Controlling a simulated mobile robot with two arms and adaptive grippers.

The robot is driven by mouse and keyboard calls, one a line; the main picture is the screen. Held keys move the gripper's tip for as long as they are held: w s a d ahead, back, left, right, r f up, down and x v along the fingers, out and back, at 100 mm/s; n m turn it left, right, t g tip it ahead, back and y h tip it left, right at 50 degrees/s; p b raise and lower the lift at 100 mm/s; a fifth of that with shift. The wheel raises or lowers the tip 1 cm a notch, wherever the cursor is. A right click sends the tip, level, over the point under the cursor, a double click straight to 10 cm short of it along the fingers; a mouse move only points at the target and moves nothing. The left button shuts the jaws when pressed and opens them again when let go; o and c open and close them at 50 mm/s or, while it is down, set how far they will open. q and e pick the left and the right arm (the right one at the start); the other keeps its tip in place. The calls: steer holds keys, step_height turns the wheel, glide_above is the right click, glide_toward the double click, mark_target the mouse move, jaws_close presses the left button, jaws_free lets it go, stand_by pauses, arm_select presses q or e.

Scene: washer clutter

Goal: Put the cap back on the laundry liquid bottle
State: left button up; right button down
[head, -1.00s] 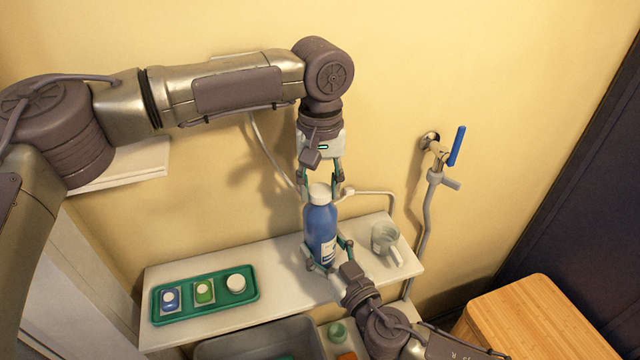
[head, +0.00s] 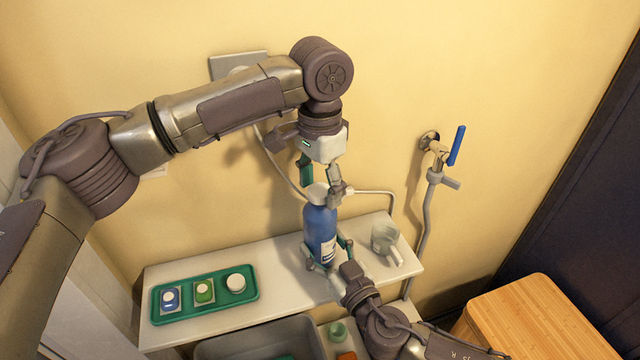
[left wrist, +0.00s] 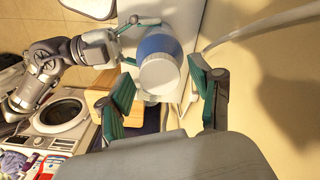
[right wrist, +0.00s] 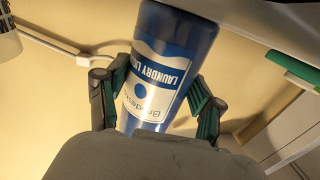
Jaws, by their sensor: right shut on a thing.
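The blue laundry liquid bottle (head: 321,226) stands upright on the white shelf. Its white cap (head: 316,194) is on top of the bottle's neck; I cannot tell how tightly it sits. My right gripper (head: 328,262) is shut on the bottle low on its body. The right wrist view shows the bottle's label (right wrist: 150,85) between the fingers. My left gripper (head: 320,180) points down just above the cap. In the left wrist view its fingers are spread wide, and the cap (left wrist: 160,75) shows between and beyond them. They look clear of the cap.
A green tray (head: 158,318) with two small containers and a round white-topped one lies on the shelf's left part. A clear cup (head: 385,240) stands right of the bottle. A wall tap with a blue lever (head: 457,146) and a wooden box (head: 530,315) are further right.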

arm_select(q)
steer(key=shift+r, duration=2.3)
steer(key=shift+r+n, duration=0.4)
steer(key=shift+n, duration=0.1)
steer(key=shift+c, duration=0.4)
step_height(320, 180, up, 3)
steer(key=n, duration=0.3)
steer(key=shift+f+n, duration=0.2)
steer(key=shift+n, duration=0.1)
steer(key=shift+f, duration=4)
